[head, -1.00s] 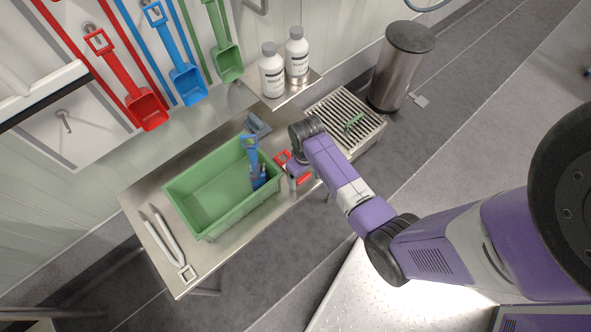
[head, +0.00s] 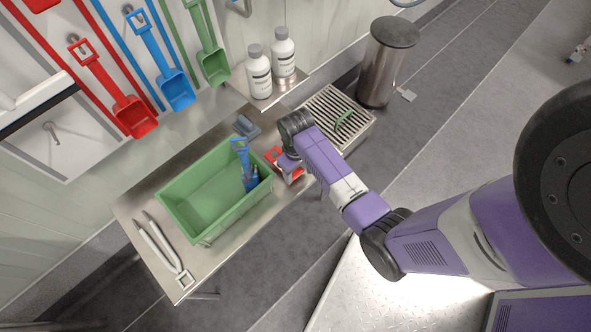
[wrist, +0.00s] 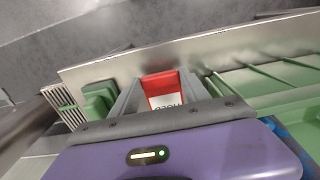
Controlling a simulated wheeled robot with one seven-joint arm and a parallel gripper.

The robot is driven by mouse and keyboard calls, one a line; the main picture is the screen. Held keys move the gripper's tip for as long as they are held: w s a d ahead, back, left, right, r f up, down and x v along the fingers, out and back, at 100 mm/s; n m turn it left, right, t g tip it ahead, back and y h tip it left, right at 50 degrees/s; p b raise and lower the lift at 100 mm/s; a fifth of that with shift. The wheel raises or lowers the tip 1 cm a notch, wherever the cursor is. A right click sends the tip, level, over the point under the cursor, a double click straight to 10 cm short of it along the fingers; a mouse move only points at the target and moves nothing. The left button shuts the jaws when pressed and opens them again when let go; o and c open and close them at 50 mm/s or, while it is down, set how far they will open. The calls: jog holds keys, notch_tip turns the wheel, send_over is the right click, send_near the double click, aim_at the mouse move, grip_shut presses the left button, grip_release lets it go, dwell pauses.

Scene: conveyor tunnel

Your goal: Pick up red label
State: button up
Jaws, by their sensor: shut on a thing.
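The red label (wrist: 162,86) shows in the wrist view as a red tag with a white lower part bearing dark print. It sits between the two fingers of my gripper (wrist: 166,92), which is shut on it. In the head view my gripper (head: 289,166) is low at the right end of the steel table (head: 165,275), just right of the green tub. Red parts of the label (head: 292,179) show around the gripper there, and the rest is hidden by it. I cannot tell whether the label touches the table.
The green tub (head: 205,228) holds a blue-handled tool (head: 240,160). White tongs (head: 160,245) lie at the table's left end. A slatted grate (head: 330,105), a steel bin (head: 385,68) and two white bottles (head: 259,77) stand beyond. Scoops (head: 130,115) hang on the wall.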

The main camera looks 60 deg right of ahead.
notch_tip(320, 180, up, 17)
jog(key=p, duration=0.3)
jog(key=shift+r, duration=0.2)
jog(key=o, duration=0.7)
grip_shut()
